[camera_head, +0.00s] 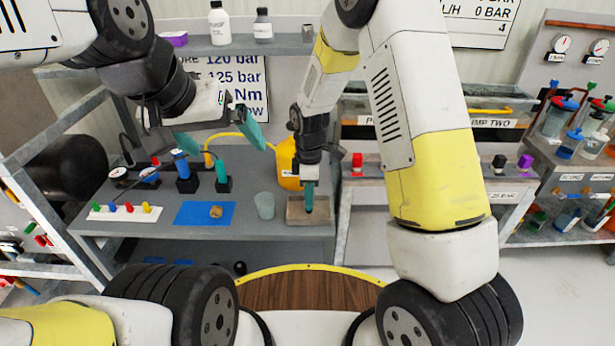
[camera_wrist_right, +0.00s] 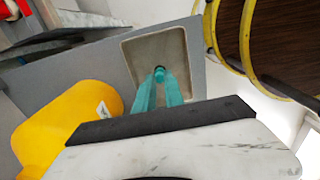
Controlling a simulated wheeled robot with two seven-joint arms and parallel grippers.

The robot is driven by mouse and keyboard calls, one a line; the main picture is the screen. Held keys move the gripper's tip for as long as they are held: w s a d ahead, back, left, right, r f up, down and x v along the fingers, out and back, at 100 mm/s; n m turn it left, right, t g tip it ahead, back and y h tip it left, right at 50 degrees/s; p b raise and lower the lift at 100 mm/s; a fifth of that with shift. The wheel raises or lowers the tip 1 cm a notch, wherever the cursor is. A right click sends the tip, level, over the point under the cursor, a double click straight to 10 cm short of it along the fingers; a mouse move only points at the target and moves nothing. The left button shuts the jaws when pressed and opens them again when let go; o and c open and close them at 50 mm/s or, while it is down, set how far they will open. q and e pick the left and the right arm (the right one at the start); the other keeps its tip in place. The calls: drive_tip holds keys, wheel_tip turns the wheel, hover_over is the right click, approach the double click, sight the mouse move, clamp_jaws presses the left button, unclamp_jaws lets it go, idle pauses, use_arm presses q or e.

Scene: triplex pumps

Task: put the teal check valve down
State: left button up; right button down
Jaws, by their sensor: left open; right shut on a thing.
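The teal check valve (camera_wrist_right: 160,74) shows as a small round teal end between my right fingertips in the right wrist view. My right gripper (camera_wrist_right: 158,92), with teal fingers, is shut on it. In the head view my right gripper (camera_head: 309,190) points straight down over the shallow tan tray (camera_head: 322,219) at the bench's front right. The valve cannot be told apart from the teal fingers there, nor whether it touches the tray floor. The tray also shows in the wrist view (camera_wrist_right: 177,45). My left gripper (camera_head: 220,138) is open and empty above the back of the bench.
A clear beaker (camera_head: 265,205) stands just left of the tray. Further left are a blue mat (camera_head: 190,215) with a small brown piece on it and a white strip (camera_head: 105,214) with coloured pegs. A yellow jug (camera_head: 287,172) stands behind the tray, close to my right gripper.

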drive_tip(key=c, duration=1.4)
unclamp_jaws()
drive_tip(key=shift+f, duration=0.1)
drive_tip(key=shift+c, duration=0.2)
drive_tip(key=s+d+r+m+t+y, duration=0.1)
drive_tip(key=s+d+r+m, duration=0.1)
drive_tip(key=r, duration=0.8)
drive_tip(key=s+d+r+m, duration=0.1)
drive_tip(key=d+r+m, duration=0.15)
drive_tip(key=r, duration=0.75)
drive_tip(key=s+d+r+m+t, duration=0.1)
drive_tip(key=s+d+r+m, duration=0.2)
drive_tip(key=s+m, duration=0.1)
drive_tip(key=s+d+r+m+t, duration=0.2)
drive_tip(key=s+d+r+m, duration=0.1)
drive_tip(key=s, duration=0.4)
drive_tip(key=s+d+r+m+t+y, duration=0.1)
drive_tip(key=s+d+r+m+t, duration=0.1)
drive_tip(key=s+m, duration=0.4)
wheel_tip(320, 180, up, 2)
drive_tip(key=shift+d+r, duration=0.1)
drive_tip(key=shift+d, duration=0.75)
